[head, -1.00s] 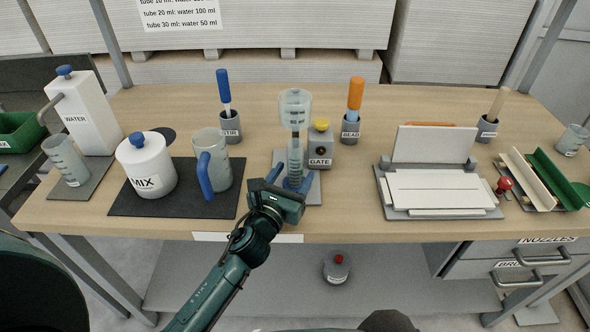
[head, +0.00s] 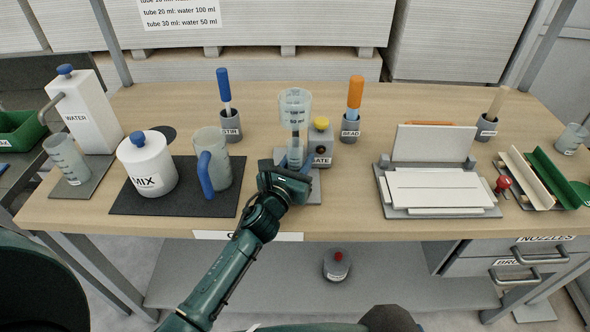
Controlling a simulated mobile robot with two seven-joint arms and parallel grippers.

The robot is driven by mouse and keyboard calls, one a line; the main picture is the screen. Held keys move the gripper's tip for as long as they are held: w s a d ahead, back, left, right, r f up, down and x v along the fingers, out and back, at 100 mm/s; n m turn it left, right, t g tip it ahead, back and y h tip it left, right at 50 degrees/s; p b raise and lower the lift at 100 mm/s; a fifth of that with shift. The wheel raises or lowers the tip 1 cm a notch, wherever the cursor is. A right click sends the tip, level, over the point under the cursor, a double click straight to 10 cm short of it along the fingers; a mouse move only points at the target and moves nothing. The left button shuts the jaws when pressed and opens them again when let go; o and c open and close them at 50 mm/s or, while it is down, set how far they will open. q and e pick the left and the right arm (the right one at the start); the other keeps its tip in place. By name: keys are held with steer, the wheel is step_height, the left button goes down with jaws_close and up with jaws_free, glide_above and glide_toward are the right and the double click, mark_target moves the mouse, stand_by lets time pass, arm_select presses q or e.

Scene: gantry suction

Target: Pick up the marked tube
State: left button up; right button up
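The marked tube (head: 295,142) is a clear upright cylinder with dark graduation marks. It stands below a wider clear cup (head: 295,104) with markings, over a small grey base (head: 311,190) at the middle of the bench. My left gripper (head: 296,163) reaches in from the front, with its fingers at the tube's lower part. The gripper body hides the tube's bottom and most of the fingers, so I cannot tell whether they press on the tube. My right gripper is not in view.
The yellow-topped GATE block (head: 320,144) stands close right of the tube. A clear jug with a blue handle (head: 211,160) and the MIX pot (head: 147,165) are on a dark mat at left. A white panel press (head: 436,188) is at right. Bench is clear between it and the tube.

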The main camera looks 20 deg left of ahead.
arm_select(q)
steer(key=c, duration=0.3)
steer(key=shift+r, duration=0.15)
steer(key=shift+c, duration=0.2)
